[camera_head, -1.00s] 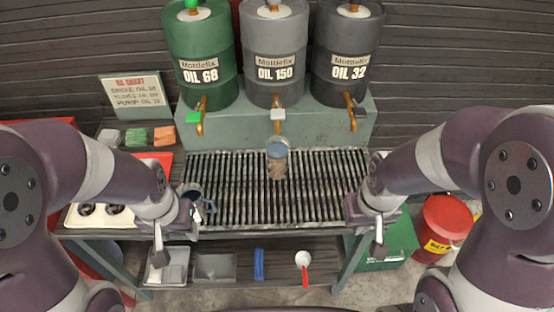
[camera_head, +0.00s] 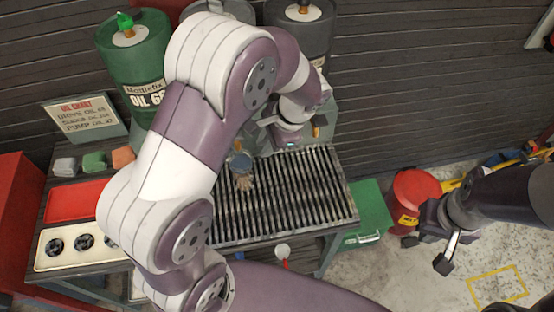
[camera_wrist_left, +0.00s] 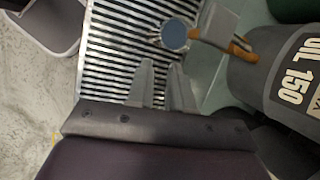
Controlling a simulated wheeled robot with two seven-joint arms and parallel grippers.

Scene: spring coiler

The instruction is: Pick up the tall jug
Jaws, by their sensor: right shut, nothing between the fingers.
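My right gripper (camera_head: 446,262) is shut and empty, off to the right over the floor.
The slatted grate (camera_head: 300,195) is mostly clear. A green barrel (camera_head: 135,60) and the OIL 150 barrel (camera_wrist_left: 290,80) stand behind, with a tap (camera_wrist_left: 230,40) near the jug. A red bin (camera_head: 415,190) and green box (camera_head: 365,212) stand right.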

